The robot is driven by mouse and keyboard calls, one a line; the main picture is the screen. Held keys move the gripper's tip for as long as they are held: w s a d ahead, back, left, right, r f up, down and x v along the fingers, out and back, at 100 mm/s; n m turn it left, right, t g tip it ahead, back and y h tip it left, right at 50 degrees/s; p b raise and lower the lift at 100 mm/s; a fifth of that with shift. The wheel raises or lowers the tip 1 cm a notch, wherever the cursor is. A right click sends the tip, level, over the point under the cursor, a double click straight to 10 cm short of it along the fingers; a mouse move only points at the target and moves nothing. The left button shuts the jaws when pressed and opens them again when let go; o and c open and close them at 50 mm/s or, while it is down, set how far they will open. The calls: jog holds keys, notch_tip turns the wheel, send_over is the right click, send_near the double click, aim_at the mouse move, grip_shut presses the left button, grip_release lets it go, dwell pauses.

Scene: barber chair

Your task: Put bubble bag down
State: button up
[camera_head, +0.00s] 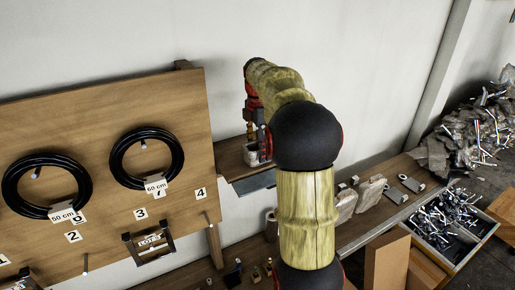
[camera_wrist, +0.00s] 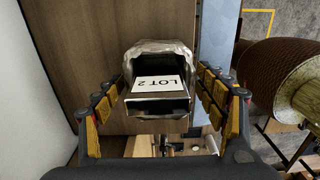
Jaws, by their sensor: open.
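My gripper (camera_wrist: 160,84) is open in the wrist view, with one padded finger on each side of a silvery, crinkled bag (camera_wrist: 155,47), which I take as the bubble bag. Gaps show between the fingers and the bag. Its near end is open and dark, with a white "LOT 2" label (camera_wrist: 158,84). The bag appears to rest on a brown wooden shelf (camera_wrist: 85,35). In the head view my gripper (camera_head: 257,140) is above the small wall shelf (camera_head: 232,158), partly hidden by my arm. A small pale part of the bag (camera_head: 251,156) shows there.
A wooden board (camera_head: 100,110) with black coils (camera_head: 147,130) stands at left. A long bench (camera_head: 350,232) carries pale packets (camera_head: 371,191) and metal parts (camera_head: 411,183). A tray of metal pieces (camera_head: 445,220) and a scrap pile (camera_head: 480,130) are at right.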

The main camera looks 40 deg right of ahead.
jog(key=shift+r, duration=0.1)
notch_tip(320, 180, up, 12)
jog(key=b, duration=0.1)
jog(key=s+a+r+m+t, duration=0.1)
jog(key=s+a+r+m, duration=0.15)
jog(key=a, duration=0.85)
jog(key=s+a+f+m+t, duration=0.1)
jog(key=s+a+f+m, duration=0.1)
jog(key=s+a+m, duration=0.6)
jog(key=s+a+f+m+t, duration=0.3)
jog(key=s+a+f+m, duration=0.2)
jog(key=s+a+f, duration=1)
jog(key=shift+s+a+t, duration=0.2)
jog(key=shift+s+t, duration=0.1)
jog(key=shift+s, duration=0.45)
jog(key=shift+s+f, duration=0.1)
